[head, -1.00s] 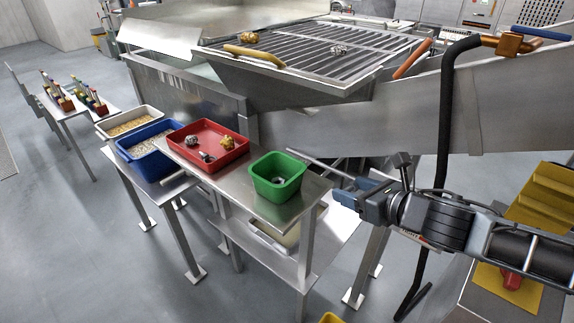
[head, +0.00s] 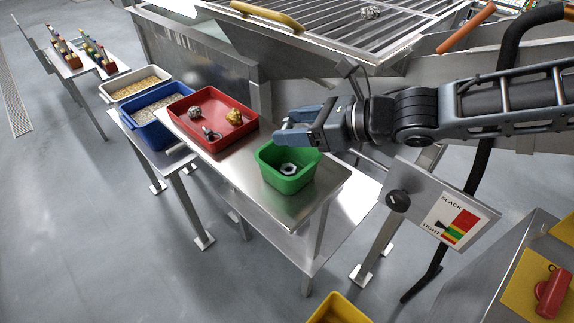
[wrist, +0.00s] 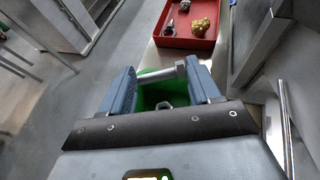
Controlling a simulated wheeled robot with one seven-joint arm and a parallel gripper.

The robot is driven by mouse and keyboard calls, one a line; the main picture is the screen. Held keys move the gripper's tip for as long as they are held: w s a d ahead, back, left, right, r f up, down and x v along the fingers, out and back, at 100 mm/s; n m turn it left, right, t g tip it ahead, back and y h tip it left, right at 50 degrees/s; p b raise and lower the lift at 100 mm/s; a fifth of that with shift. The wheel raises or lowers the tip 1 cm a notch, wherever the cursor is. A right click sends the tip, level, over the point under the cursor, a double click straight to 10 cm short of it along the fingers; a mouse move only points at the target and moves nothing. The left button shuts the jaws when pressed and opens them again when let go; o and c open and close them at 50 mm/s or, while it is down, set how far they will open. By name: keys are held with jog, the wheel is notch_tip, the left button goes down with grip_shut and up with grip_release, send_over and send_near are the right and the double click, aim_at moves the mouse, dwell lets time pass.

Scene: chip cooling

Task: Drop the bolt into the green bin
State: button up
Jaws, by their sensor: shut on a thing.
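My gripper (head: 284,132) is shut on a grey metal bolt (wrist: 160,75), which lies crosswise between the fingertips in the wrist view. The gripper is above the green bin (head: 287,183), towards its back edge in the head view. The green bin also shows below and between the fingers in the wrist view (wrist: 152,98). A grey nut-like piece (head: 288,168) lies inside the bin. The bolt is hard to make out in the head view.
A red tray (head: 180,127) with grey pieces and a gold lump stands left of the bin on the same steel table (head: 262,197). Blue (head: 148,148) and white (head: 110,91) bins stand farther left. The large steel machine (head: 210,50) is behind.

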jog(key=shift+f+b, duration=0.75)
jog(key=shift+f, duration=1.1)
jog(key=o, duration=1.1)
jog(key=shift+o, duration=0.2)
jog(key=b+v, duration=0.1)
jog(key=v, duration=0.7)
